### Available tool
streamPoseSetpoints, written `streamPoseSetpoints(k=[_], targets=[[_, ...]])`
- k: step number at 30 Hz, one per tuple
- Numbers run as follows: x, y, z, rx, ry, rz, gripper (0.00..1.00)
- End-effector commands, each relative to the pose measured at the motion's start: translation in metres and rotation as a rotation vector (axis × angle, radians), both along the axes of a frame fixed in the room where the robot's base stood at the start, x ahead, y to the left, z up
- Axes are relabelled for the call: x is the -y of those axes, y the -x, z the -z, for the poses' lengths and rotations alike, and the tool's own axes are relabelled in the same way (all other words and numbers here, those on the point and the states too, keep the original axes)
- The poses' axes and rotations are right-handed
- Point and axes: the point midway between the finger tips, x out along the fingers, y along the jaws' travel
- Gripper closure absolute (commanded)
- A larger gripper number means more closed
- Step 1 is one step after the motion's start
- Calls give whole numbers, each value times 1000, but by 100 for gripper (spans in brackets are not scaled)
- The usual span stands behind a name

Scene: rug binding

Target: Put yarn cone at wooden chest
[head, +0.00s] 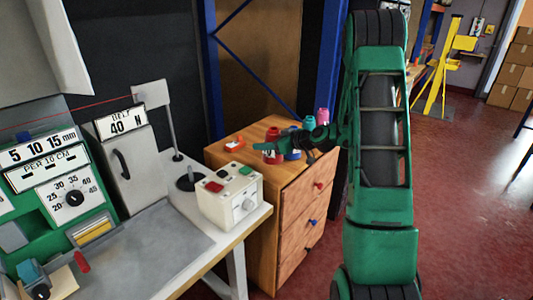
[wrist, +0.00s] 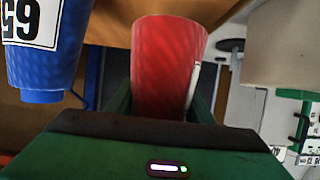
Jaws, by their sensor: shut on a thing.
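A red yarn cone (head: 272,157) shows at the top of the wooden chest (head: 250,135), near its front left part. My gripper (head: 274,146) reaches in from the right and is shut on this cone. In the wrist view the red cone (wrist: 168,60) fills the space between the fingers of my gripper (wrist: 160,105), with its wide end toward the wood surface. I cannot tell whether its base touches the chest top. The chest has several drawers with coloured knobs on its front.
A blue cone (wrist: 42,60) with a white label stands close beside the held one. A teal cone (head: 309,122) and a pink cone (head: 322,115) are farther back. A small red-orange item (head: 234,142) lies at the chest's left. A white control box (head: 230,195) sits on the adjoining bench.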

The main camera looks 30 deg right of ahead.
Motion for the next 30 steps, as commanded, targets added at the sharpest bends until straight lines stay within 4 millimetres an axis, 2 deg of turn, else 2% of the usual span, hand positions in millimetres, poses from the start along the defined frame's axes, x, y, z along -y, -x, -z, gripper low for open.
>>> streamPoseSetpoints(k=[5, 12, 22, 23, 25, 30], targets=[[2, -2, 9, 1, -1, 0, 84], [3, -1, 39, 0, -1, 3, 84], [3, -1, 42, 1, 0, 2, 84], [3, -1, 42, 1, 0, 2, 50], [3, -1, 42, 1, 0, 2, 34], [3, -1, 42, 1, 0, 2, 34]])
